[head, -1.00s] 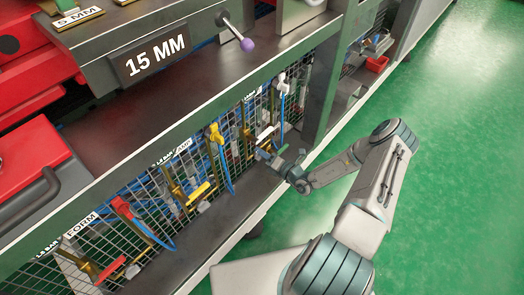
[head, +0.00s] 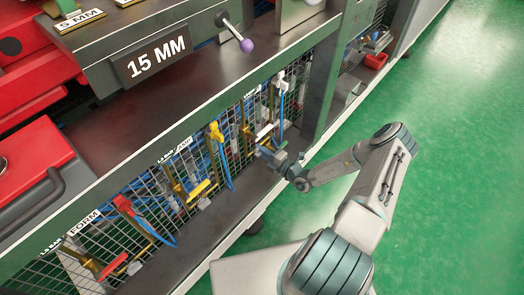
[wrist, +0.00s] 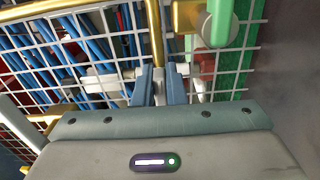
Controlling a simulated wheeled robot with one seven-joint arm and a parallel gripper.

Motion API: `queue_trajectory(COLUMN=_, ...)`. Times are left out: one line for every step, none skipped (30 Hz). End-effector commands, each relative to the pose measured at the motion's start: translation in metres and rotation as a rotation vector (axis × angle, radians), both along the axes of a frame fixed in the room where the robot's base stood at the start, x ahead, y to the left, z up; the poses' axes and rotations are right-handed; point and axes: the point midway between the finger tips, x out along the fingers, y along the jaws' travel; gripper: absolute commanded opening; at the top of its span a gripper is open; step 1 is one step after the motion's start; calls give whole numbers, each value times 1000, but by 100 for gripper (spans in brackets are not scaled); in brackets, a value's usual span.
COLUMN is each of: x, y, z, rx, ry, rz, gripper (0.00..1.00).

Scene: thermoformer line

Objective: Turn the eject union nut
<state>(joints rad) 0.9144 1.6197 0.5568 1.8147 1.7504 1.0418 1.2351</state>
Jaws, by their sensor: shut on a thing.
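My gripper (head: 268,154) reaches low against the mesh guard at the far valve group. In the wrist view its two blue-grey fingers (wrist: 160,78) are closed around a small grey fitting, the union nut (wrist: 159,90), in line with a brass pipe (wrist: 156,30). The fingers hide most of the nut, so its faces and turn angle cannot be told. A green handle (wrist: 220,22) is close by at upper right. A pale bar (wrist: 104,78) lies left of the fingers. I cannot read an eject label.
Nearer along the mesh (head: 150,190) are a yellow-handled valve (head: 214,132) and a red-handled valve (head: 122,203), with blue hoses. A white-handled valve (head: 281,84) is above my gripper. A green post (head: 322,85) stands to the right. The green floor (head: 455,150) is open.

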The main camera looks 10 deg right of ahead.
Motion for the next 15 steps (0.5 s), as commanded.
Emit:
queue_trajectory(x=0, y=-1, z=0, rx=2, ry=3, rz=-2, gripper=0)
queue_trajectory(x=0, y=-1, z=0, rx=2, ry=3, rz=-2, gripper=0)
queue_trajectory(x=0, y=-1, z=0, rx=2, ry=3, rz=-2, gripper=0)
queue_trajectory(x=0, y=-1, z=0, rx=2, ry=3, rz=-2, gripper=0)
queue_trajectory(x=0, y=-1, z=0, rx=2, ry=3, rz=-2, gripper=0)
queue_trajectory(x=0, y=-1, z=0, rx=2, ry=3, rz=-2, gripper=0)
queue_trajectory(x=0, y=-1, z=0, rx=2, ry=3, rz=-2, gripper=0)
queue_trajectory(x=0, y=-1, z=0, rx=2, ry=3, rz=-2, gripper=0)
queue_trajectory(x=0, y=-1, z=0, rx=2, ry=3, rz=-2, gripper=0)
queue_trajectory(x=0, y=-1, z=0, rx=2, ry=3, rz=-2, gripper=0)
queue_trajectory(x=0, y=-1, z=0, rx=2, ry=3, rz=-2, gripper=19)
queue_trajectory(x=0, y=-1, z=0, rx=1, ry=2, rz=-2, gripper=30)
queue_trajectory(x=0, y=-1, z=0, rx=2, ry=1, rz=-2, gripper=33)
queue_trajectory(x=0, y=-1, z=0, rx=2, ry=1, rz=-2, gripper=33)
queue_trajectory(x=0, y=-1, z=0, rx=2, ry=1, rz=-2, gripper=33)
